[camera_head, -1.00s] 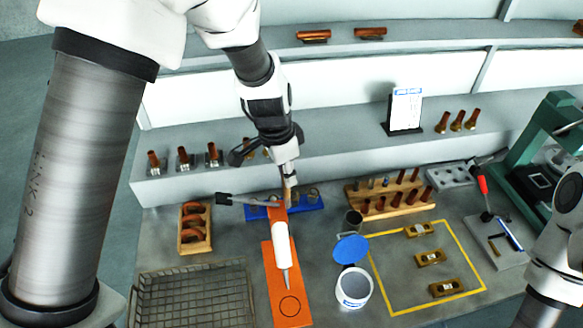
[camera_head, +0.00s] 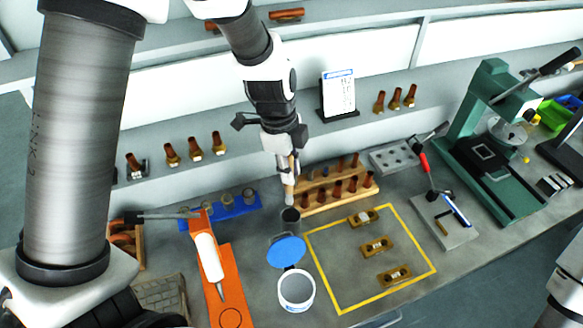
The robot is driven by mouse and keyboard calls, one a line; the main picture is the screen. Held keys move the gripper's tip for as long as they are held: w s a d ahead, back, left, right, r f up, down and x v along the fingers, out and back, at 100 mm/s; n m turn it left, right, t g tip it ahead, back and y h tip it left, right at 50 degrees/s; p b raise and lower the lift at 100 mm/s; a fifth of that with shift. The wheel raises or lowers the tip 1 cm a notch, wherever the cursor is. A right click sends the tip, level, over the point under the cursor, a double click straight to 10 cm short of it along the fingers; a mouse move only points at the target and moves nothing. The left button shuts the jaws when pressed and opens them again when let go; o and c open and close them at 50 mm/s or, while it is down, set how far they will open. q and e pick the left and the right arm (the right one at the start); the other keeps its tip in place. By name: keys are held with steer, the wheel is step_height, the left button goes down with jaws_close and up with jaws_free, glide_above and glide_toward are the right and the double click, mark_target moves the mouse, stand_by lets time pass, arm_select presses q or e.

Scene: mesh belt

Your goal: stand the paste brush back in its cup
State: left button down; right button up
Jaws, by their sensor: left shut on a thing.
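My left gripper (camera_head: 290,158) points down and is shut on the paste brush (camera_head: 288,186). The brush hangs upright with its pale end down. A small dark grey cup (camera_head: 291,222) stands on the bench right below the brush. The brush's lower end is close to the cup's rim; I cannot tell whether it is above or just inside it. The gripper's fingers partly hide the top of the brush. My right gripper is out of view; only a part of my right arm shows at the right edge.
A white pot (camera_head: 296,291) with an open blue lid (camera_head: 287,252) stands just in front of the cup. A wooden rack (camera_head: 338,201) of copper pieces is close behind right. A yellow frame (camera_head: 414,288) surrounds small blocks.

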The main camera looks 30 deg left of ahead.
mark_target(292, 202)
arm_select(q)
steer(key=shift+w+d+f+b, duration=0.15)
steer(key=shift+f+b, duration=0.1)
steer(key=shift+f, duration=0.1)
steer(key=shift+w+d+f+b, duration=0.1)
steer(key=shift+w+f+b, duration=0.1)
steer(key=shift+f, duration=0.1)
steer(key=shift+f+b, duration=0.4)
steer(key=shift+s+a+f+b, duration=0.1)
steer(key=shift+s+f+b, duration=0.05)
steer(key=shift+f+b, duration=0.45)
steer(key=shift+s+a+f+b, duration=0.1)
steer(key=shift+f+b, duration=0.35)
steer(key=shift+f, duration=0.1)
step_height(292, 202, down, 2)
steer(key=shift+w+d+f+b, duration=0.15)
steer(key=shift+f+b, duration=0.1)
steer(key=shift+b, duration=0.75)
step_height(292, 202, down, 3)
steer(key=b, duration=0.2)
steer(key=shift+b, duration=0.35)
steer(key=shift+f+b, duration=0.3)
steer(key=shift+f, duration=0.1)
steer(key=c, duration=1)
jaws_free()
